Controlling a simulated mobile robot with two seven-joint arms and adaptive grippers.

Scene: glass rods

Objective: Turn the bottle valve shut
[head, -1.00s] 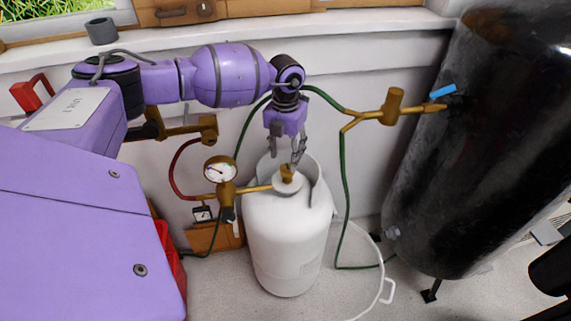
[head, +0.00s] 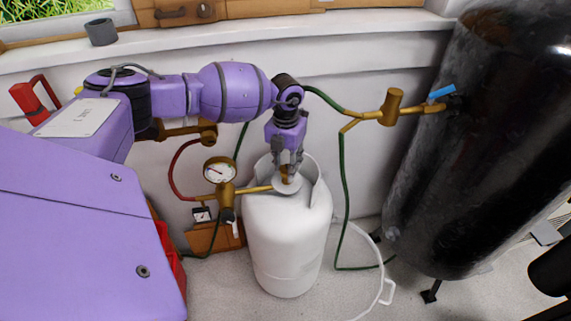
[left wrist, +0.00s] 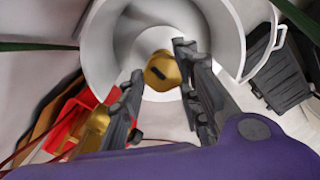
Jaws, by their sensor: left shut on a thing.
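The white gas bottle (head: 287,250) stands upright on the floor against the wall. Its brass valve (head: 285,172) sits at the top inside the white collar. The valve's brass knob (left wrist: 162,70) with a dark slot shows between the fingers in the left wrist view. My left gripper (head: 288,165) reaches down from above and is shut on the valve. Its fingers (left wrist: 160,75) are on both sides of the knob. The fingers partly hide the valve in the head view. My right gripper is not in view.
A pressure gauge (head: 220,170) on a brass regulator (head: 226,197) joins the valve from the left. A large black tank (head: 480,150) stands at the right. A green hose (head: 343,200) hangs between bottle and tank. Red hose (head: 177,170) runs at the left.

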